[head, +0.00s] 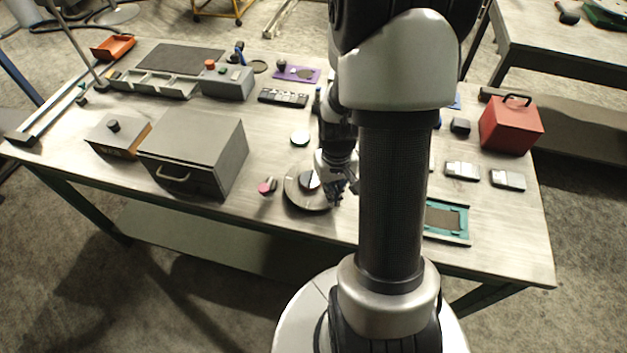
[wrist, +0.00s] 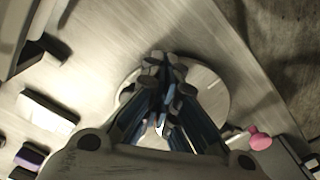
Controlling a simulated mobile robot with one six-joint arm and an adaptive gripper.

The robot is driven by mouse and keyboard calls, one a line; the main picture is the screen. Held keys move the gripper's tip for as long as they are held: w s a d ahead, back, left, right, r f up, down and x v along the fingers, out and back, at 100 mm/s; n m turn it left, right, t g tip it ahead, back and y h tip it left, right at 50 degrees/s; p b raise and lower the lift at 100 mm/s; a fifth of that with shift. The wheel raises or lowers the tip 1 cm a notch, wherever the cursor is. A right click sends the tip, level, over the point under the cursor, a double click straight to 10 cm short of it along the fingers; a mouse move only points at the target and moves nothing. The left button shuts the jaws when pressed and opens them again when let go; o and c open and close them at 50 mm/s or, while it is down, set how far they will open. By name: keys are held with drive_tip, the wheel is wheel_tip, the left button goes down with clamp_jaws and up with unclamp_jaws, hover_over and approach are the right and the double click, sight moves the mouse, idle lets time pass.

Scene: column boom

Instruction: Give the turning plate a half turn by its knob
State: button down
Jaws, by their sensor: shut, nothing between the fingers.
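The turning plate (head: 296,198) is a round grey disc near the front edge of the workbench. In the wrist view the plate (wrist: 212,97) shows behind and to the right of my fingers. My gripper (head: 343,190) is at the plate's right side in the head view, partly hidden by my arm. In the wrist view my gripper (wrist: 165,66) is shut and empty, its fingertips over the plate. A small dark and pale piece (head: 309,180) shows on the plate; I cannot tell whether it is the knob. My fingers hide part of the plate, and I cannot tell whether they touch it.
A pink-topped piece (head: 267,186) stands just left of the plate. A grey box with a handle (head: 193,153) is further left. A teal frame (head: 446,218) and a red box (head: 511,125) are to the right.

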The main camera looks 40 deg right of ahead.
drive_tip(key=shift+d, duration=0.4)
drive_tip(key=shift+w+d, duration=0.2)
drive_tip(key=shift+d, duration=0.4)
drive_tip(key=shift+w+d, duration=0.2)
drive_tip(key=shift+d, duration=0.2)
idle(0.4)
drive_tip(key=shift+w+d, duration=0.25)
drive_tip(key=shift+d, duration=0.1)
